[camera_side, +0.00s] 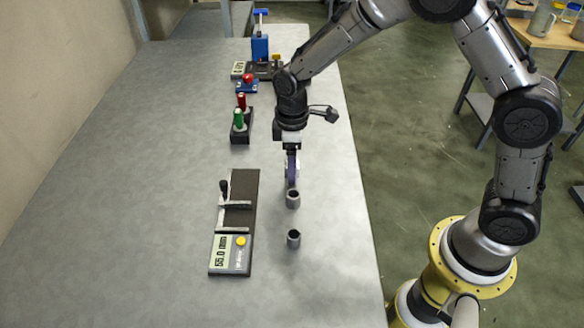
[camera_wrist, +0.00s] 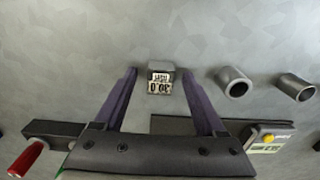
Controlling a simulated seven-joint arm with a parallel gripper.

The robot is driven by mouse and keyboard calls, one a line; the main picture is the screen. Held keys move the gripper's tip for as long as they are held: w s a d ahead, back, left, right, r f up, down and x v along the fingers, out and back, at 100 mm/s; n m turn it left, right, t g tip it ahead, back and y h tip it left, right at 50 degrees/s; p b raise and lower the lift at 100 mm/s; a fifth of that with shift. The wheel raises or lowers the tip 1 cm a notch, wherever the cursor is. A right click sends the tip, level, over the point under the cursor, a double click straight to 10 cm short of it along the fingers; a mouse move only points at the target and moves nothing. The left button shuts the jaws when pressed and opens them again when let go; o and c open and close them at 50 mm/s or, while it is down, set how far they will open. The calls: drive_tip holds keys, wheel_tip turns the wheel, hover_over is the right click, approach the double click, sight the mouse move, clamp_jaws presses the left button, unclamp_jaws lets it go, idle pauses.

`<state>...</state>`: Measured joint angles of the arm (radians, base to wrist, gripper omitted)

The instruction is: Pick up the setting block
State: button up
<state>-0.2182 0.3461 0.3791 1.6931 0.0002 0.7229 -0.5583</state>
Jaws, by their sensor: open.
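The setting block (camera_wrist: 160,78) is a small grey block with a white label reading 30.0, upside down in the wrist view. It sits on the grey table, between and slightly beyond the fingertips in that picture. My gripper (camera_wrist: 159,73) is open, with one purple finger on either side of the block and a visible gap to each. In the side view my gripper (camera_side: 292,178) points straight down over the table, close to its right edge. I cannot make out the block in the side view. I cannot tell how far the fingertips are above the table.
Two hollow grey cylinders (camera_side: 293,199) (camera_side: 293,239) stand in front of my gripper. A gauge with a display (camera_side: 231,254) and a dark bed lies to their left. A rack with red and green handles (camera_side: 240,126) stands behind. The table's left side is clear.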

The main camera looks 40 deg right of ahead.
drive_tip(key=shift+c, duration=0.3)
clamp_jaws()
drive_tip(key=shift+r, duration=0.1)
